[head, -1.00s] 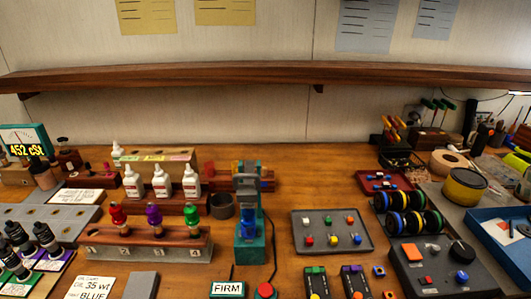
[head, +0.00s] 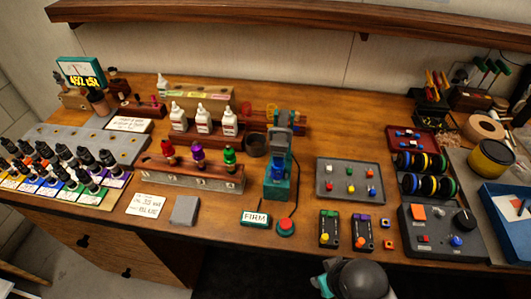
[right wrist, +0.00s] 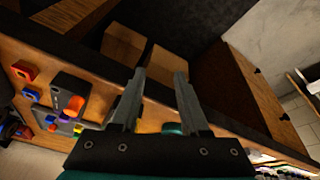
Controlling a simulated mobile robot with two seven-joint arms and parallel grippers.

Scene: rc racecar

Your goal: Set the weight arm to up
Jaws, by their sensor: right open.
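A teal stand (head: 270,188) with a blue part in its middle stands near the middle of the bench in the head view. A grey piece (head: 279,140) at its top looks like the weight arm; its exact position is hard to tell. My right arm shows at the bottom of the head view, below the bench's front edge and apart from the stand. In the right wrist view my right gripper (right wrist: 160,75) is open and empty, with the bench edge beyond its fingers. My left gripper is not in view.
A FIRM sign (head: 256,218) and a red button (head: 285,228) sit in front of the stand. A wooden rack with coloured bottles (head: 198,174) is to its left, a grey tray of coloured pieces (head: 345,181) to its right. A shelf (head: 300,18) runs above.

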